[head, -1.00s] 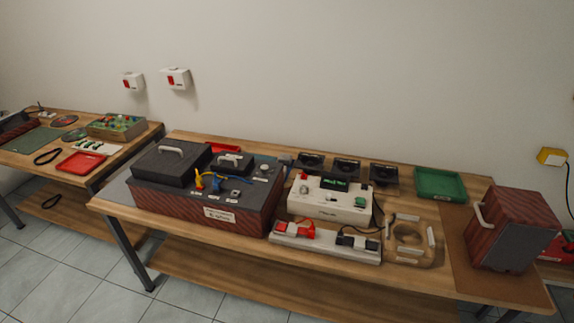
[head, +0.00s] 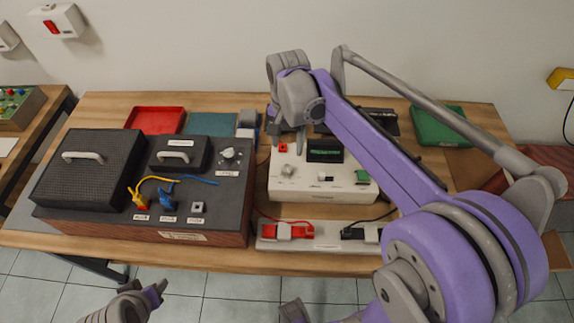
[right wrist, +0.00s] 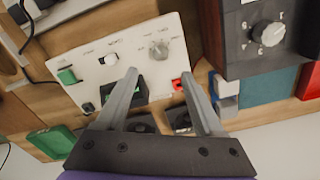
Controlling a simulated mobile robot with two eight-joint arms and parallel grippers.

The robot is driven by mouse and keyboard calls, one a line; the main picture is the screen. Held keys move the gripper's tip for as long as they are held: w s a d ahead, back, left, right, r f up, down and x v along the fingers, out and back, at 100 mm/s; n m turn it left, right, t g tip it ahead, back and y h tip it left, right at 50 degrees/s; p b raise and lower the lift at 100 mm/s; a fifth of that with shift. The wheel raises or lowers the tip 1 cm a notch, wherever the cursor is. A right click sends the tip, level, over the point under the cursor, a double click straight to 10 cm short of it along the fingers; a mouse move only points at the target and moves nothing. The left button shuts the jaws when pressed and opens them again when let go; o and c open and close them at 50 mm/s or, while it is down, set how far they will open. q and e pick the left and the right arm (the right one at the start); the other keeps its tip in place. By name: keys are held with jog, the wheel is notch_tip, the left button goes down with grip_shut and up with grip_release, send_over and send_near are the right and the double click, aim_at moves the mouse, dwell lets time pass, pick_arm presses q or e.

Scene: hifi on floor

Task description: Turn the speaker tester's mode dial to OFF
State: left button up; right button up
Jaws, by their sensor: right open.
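The speaker tester appears to be the white box (head: 345,190), with a dark display, a green button and a small black switch; its lettering is too small to read. Its silver mode dial (head: 287,171) sits on the top left of its face. My right gripper (head: 286,138) is above the tester's back left, open and empty. In the right wrist view, the dial (right wrist: 158,49) lies just beyond the gap between the open fingertips (right wrist: 159,70), with small labels around it; I see no contact. Grey and purple parts of mine show at the lower edge; the left jaws are unclear.
A dark box (head: 215,205) with another knob (head: 229,153), yellow and blue leads and handled covers stands left. A power strip (head: 262,238) with red and black plugs lies in front. Red (head: 155,120) and green (head: 432,127) trays stand behind.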

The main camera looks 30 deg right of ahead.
aim_at(287, 168)
notch_tip(287, 168, down, 10)
jog(key=shift+f+b, duration=0.15)
jog(key=shift+b, duration=0.25)
grip_shut()
dwell(0.3)
